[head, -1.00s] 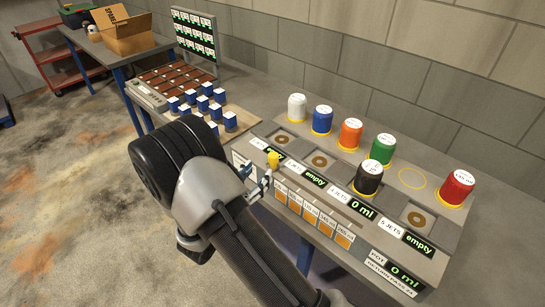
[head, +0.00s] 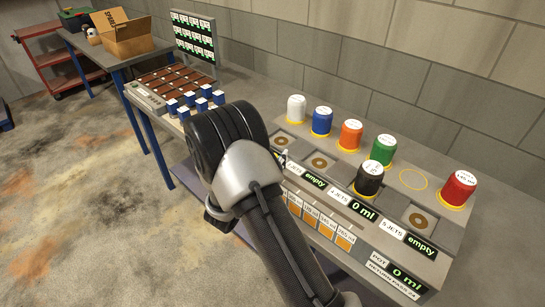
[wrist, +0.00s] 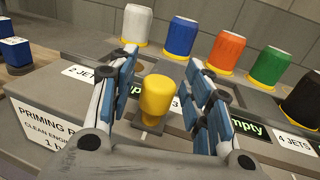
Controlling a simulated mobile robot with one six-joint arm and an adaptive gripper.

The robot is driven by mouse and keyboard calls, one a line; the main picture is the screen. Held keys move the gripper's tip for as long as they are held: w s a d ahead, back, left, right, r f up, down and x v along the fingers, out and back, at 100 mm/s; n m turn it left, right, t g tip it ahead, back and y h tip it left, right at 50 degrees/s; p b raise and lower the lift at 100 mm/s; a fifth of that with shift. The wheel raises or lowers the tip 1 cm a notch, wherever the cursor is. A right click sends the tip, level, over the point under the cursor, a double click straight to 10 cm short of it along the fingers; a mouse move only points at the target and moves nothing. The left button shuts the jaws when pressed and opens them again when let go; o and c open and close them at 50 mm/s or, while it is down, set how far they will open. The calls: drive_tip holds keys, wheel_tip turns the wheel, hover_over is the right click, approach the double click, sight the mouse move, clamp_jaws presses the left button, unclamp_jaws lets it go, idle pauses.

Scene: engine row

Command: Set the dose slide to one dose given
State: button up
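The yellow knob (wrist: 156,100) of the dose slide stands upright on the front of the grey bench in the wrist view. In the head view my arm hides it. My gripper (wrist: 164,66) is open, with one blue-padded finger on each side of the knob. Gaps show between the knob and both fingers. In the head view only a small piece of a finger shows past my wrist. The row of orange marks with ml labels (head: 326,229) runs along the bench front, its left part hidden by my arm.
White (head: 296,108), blue (head: 322,121), orange (head: 350,135), green (head: 383,150) and red (head: 458,189) pots stand behind the displays. A black pot (head: 369,179) stands nearer, behind the 0 ml display (head: 364,211). Blue-and-white blocks (head: 190,99) stand at left.

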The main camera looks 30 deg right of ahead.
clamp_jaws()
idle(0.3)
idle(0.3)
